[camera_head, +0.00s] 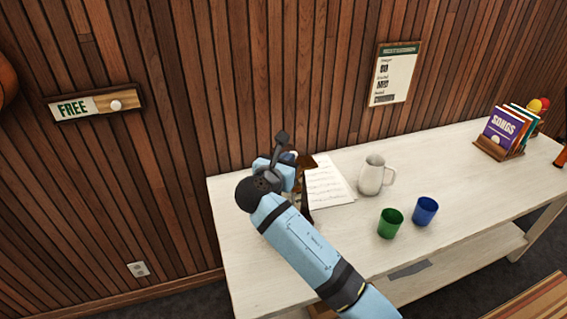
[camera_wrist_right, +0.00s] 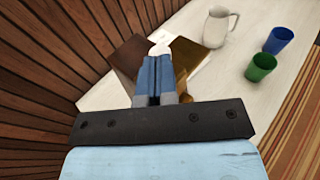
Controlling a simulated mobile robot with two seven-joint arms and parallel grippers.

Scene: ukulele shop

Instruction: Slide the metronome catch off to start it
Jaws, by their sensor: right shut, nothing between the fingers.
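The metronome (camera_head: 307,161) is a brown wooden body on the white table, largely hidden behind my right arm in the head view. In the right wrist view its dark brown side (camera_wrist_right: 130,56) and golden-brown face (camera_wrist_right: 195,57) show around my fingers. A small white part (camera_wrist_right: 160,38) shows just beyond the fingertips; I cannot tell whether it is the catch. My right gripper (camera_wrist_right: 157,62) is shut and empty, with its blue fingers close to the metronome. Whether they touch it is unclear. My left gripper is in neither view.
Sheet music (camera_head: 328,183) lies beside the metronome. A white pitcher (camera_head: 371,177), a green cup (camera_head: 390,223) and a blue cup (camera_head: 425,211) stand to the right on the table (camera_head: 460,200). Songbooks (camera_head: 503,130) stand at the far right. A wood-slat wall (camera_head: 230,70) rises behind.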

